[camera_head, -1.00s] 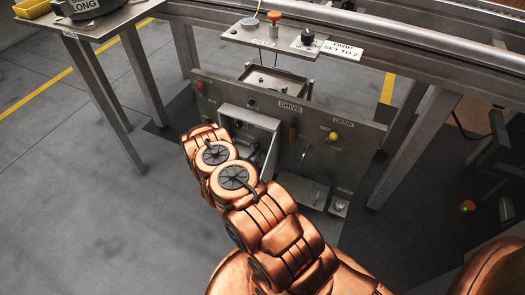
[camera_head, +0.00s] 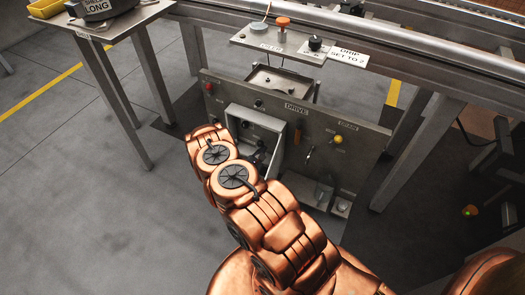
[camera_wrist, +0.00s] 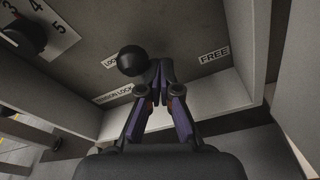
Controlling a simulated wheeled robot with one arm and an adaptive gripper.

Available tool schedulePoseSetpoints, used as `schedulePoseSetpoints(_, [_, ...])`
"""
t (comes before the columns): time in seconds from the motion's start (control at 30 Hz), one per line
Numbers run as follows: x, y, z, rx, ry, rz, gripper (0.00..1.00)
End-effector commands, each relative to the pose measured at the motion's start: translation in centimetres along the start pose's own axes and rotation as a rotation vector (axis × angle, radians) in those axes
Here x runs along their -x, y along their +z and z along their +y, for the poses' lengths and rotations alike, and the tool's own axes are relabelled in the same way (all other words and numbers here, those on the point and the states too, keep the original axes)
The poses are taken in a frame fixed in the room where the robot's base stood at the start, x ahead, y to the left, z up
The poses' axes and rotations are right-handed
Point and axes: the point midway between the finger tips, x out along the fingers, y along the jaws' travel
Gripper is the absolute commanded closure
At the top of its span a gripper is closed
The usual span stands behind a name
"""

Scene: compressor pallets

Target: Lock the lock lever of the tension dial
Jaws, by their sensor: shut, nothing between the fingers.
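The lock lever shows in the wrist view as a black ball knob (camera_wrist: 132,60) close to the LOCK label (camera_wrist: 110,61), on the side away from the FREE label (camera_wrist: 214,55). Its stem is hidden. My gripper (camera_wrist: 162,72) is shut and empty just right of the knob, between it and the FREE label. I cannot tell whether the fingers touch the knob. The tension dial (camera_wrist: 24,38) is a dark knob with numbers beside it, at the upper left. In the head view my arm hides the gripper.
The lever sits inside a shallow open housing (camera_head: 232,114) on the grey DRIVE panel (camera_head: 350,165). Its walls (camera_wrist: 238,100) stand close around my gripper. A yellow knob (camera_head: 338,139) is further right on the panel. A table (camera_head: 125,22) stands at the left, with clear floor in front.

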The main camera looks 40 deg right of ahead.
Motion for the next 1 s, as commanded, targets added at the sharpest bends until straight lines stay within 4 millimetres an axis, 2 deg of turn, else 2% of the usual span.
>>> schedulePoseSetpoints(0.03, [-0.1,0.2,1.0,-0.008,0.017,-0.006,1.00])
schedulePoseSetpoints(0.37, [-0.2,0.1,0.9,-0.009,0.021,-0.007,1.00])
schedulePoseSetpoints(0.47, [-0.5,-0.4,0.2,-0.008,0.018,-0.006,1.00])
schedulePoseSetpoints(0.67, [-1.2,-2.1,-2.6,0.002,0.009,0.000,1.00])
schedulePoseSetpoints(1.0, [4.6,-2.4,-1.9,0.000,0.005,0.002,1.00])
